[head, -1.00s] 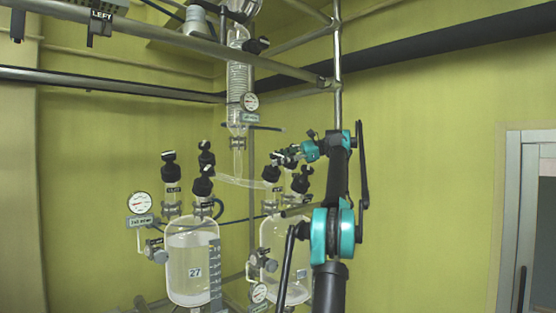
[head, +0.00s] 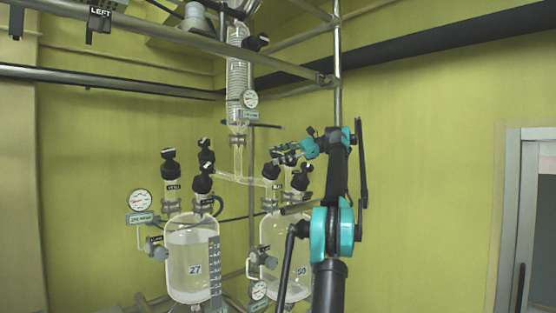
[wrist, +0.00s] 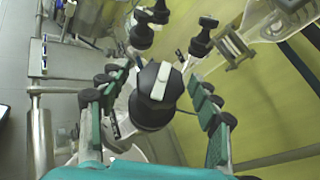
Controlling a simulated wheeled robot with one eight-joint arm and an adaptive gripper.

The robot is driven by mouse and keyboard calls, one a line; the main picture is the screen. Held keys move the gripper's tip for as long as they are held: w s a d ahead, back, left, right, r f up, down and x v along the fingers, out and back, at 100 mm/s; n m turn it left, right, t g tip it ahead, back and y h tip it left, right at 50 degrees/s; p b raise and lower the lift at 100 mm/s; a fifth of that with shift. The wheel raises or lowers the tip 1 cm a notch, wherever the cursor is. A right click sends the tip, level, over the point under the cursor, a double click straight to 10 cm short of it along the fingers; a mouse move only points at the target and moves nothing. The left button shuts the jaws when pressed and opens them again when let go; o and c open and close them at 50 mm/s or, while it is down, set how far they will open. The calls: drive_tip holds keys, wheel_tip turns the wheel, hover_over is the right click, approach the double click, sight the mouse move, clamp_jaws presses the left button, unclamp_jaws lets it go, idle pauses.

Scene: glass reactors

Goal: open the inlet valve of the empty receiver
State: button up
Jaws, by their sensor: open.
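The right glass receiver (head: 275,237) is partly hidden behind my arm; it looks mostly clear, with its lowest part hard to read. Black valve knobs stand on its top, one at left (head: 271,169) and one at right (head: 300,179). My gripper (head: 285,153) is at these knobs in the head view. In the wrist view my gripper (wrist: 163,78) is open, its padded fingers on either side of a black knob (wrist: 152,105) with a white bar on top. Whether the fingers touch it I cannot tell.
The left receiver (head: 190,242), marked 27, holds pale liquid and carries its own black valves (head: 170,168). A glass condenser (head: 238,75) with a gauge (head: 250,98) rises behind. Metal rails (head: 337,100) frame the rig. Other black knobs (wrist: 203,35) stand beyond the fingers.

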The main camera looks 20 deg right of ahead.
drive_tip(key=shift+s+m+t, duration=0.1)
drive_tip(key=shift+m+t, duration=0.3)
drive_tip(key=shift+m, duration=0.1)
